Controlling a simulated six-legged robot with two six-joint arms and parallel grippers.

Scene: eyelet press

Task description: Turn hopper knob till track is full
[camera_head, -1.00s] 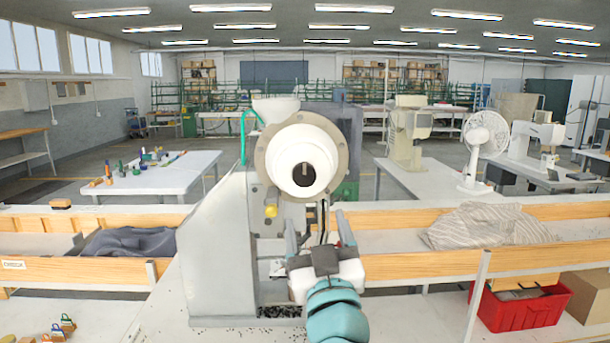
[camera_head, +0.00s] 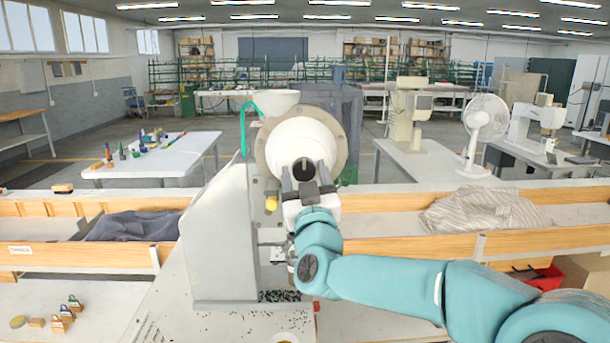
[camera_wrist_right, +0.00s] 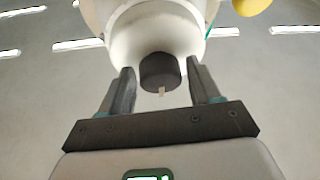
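The eyelet press (camera_head: 220,240) stands in the middle of the head view. Its hopper is a white drum (camera_head: 300,138) with a grey flange facing me. The dark hopper knob (camera_head: 304,168) sits at the drum's centre and shows closely in the right wrist view (camera_wrist_right: 160,72). My right gripper (camera_head: 304,176) is in front of the drum. In the right wrist view its two fingers (camera_wrist_right: 161,85) stand on either side of the knob, open, with narrow gaps seeming to show. The track below the hopper is hidden behind my right arm, so its fill cannot be seen. My left gripper is out of view.
Small dark bits lie scattered at the press base (camera_head: 280,296). A yellow part (camera_head: 271,203) is on the press front. Wooden-sided troughs hold dark cloth (camera_head: 130,226) at left and striped cloth (camera_head: 480,210) at right. A red bin (camera_head: 545,281) is partly behind my arm.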

